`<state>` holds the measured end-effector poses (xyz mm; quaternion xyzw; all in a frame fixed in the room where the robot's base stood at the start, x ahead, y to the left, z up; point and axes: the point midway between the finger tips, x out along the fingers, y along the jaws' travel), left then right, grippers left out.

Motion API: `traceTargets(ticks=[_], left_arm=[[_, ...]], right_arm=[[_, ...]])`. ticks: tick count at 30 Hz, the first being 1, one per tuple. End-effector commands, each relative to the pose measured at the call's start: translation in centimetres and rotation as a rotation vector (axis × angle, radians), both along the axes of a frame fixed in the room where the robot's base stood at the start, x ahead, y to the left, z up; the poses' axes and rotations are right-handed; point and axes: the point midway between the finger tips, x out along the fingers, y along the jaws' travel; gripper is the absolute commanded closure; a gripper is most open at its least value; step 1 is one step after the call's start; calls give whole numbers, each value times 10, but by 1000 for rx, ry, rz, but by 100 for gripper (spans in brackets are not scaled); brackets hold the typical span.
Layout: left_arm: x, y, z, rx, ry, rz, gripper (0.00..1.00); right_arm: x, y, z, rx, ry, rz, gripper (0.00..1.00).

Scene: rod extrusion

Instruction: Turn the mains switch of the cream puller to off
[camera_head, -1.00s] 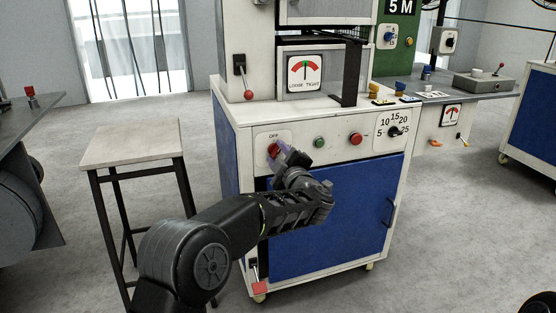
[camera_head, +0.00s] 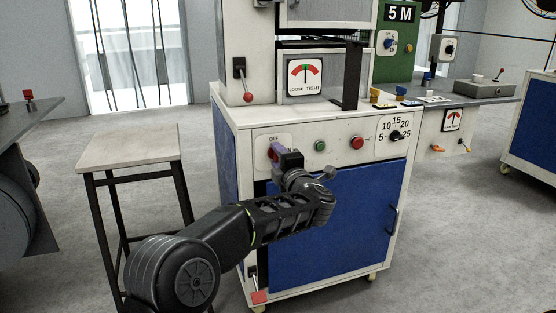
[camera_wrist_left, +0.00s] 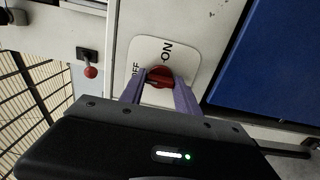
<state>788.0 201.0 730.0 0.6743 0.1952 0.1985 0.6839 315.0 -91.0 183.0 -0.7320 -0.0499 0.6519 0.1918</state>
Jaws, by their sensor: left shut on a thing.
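The cream puller (camera_head: 238,115) is a cream cabinet with a blue door. Its mains switch is a red knob on a pale plate marked OFF and ON; the red knob (camera_wrist_left: 160,77) shows between my fingers in the left wrist view. My left gripper (camera_head: 275,152) is at the plate, with its purple fingers shut on the red knob. In the head view the gripper hides most of the knob. In the left wrist view my left gripper (camera_wrist_left: 159,88) has one finger on each side of the knob. My right gripper is not in view.
A green button (camera_head: 320,145), a red button (camera_head: 357,142) and a numbered dial (camera_head: 395,135) sit to the right on the same panel. A red-knobbed lever (camera_head: 248,97) is above. A stool (camera_head: 130,148) stands left of the cabinet.

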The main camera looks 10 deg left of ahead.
Motion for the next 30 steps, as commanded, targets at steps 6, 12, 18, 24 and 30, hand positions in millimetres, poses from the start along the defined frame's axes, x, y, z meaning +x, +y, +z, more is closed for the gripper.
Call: traceTargets(ticks=[6, 12, 18, 24, 30], left_arm=[[0, 0, -2, -5, 2, 0, 100], [0, 0, -2, -3, 1, 0, 52], [0, 0, -1, -2, 1, 0, 40], [0, 0, 0, -1, 0, 0, 40], [-12, -9, 1, -1, 2, -3, 40]], right_arm=[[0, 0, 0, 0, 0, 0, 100], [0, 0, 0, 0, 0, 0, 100], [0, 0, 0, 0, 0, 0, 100], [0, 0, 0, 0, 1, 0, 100], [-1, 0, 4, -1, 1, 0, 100]])
